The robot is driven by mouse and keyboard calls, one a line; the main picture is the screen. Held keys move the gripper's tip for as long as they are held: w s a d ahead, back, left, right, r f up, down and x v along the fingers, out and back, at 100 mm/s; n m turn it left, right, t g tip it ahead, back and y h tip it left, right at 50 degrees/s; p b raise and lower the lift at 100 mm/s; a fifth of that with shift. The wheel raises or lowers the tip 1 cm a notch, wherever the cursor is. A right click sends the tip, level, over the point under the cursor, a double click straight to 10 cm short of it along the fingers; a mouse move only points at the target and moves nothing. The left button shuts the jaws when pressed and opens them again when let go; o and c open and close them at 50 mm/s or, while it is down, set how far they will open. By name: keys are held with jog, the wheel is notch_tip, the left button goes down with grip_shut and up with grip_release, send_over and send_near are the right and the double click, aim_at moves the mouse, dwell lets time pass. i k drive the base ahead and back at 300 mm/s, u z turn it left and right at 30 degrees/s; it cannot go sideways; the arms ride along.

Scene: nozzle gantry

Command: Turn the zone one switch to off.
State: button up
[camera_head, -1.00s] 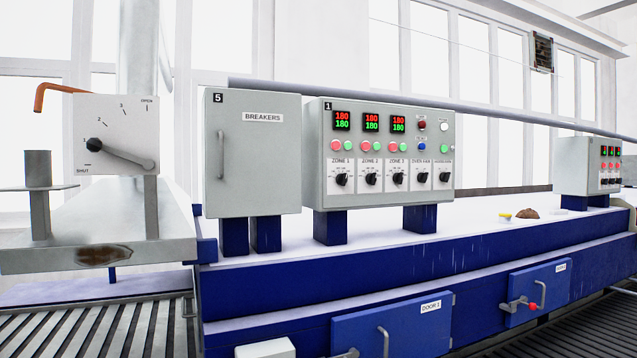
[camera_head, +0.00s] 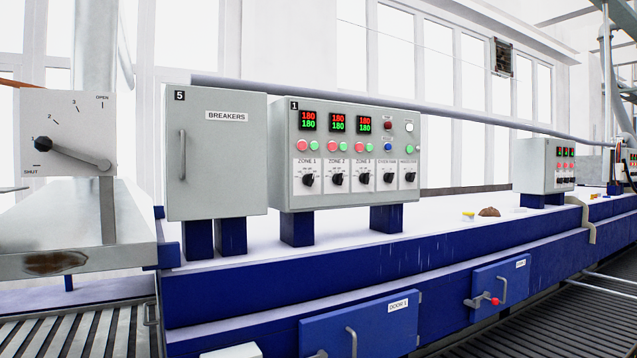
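The grey control panel marked 1 (camera_head: 345,190) stands on blue posts in the middle of the view. Its zone one switch (camera_head: 308,179) is a black rotary knob at the lower left, under a ZONE 1 label. Its exact pointer position is too small to read. Above it are a red and a green button and a display (camera_head: 307,121) showing 180 in red over 180 in green. Several similar black knobs sit in a row to its right. My gripper is not in view.
A closed grey BREAKERS cabinet (camera_head: 217,160) marked 5 adjoins the panel on the left. A lever dial (camera_head: 66,133) stands further left. A blue ledge (camera_head: 300,268) with DOOR 1 (camera_head: 360,328) runs below. A smaller panel (camera_head: 545,165) stands at the right.

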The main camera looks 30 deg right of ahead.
aim_at(308, 180)
jog(key=i, duration=0.95)
jog(key=u, duration=0.05)
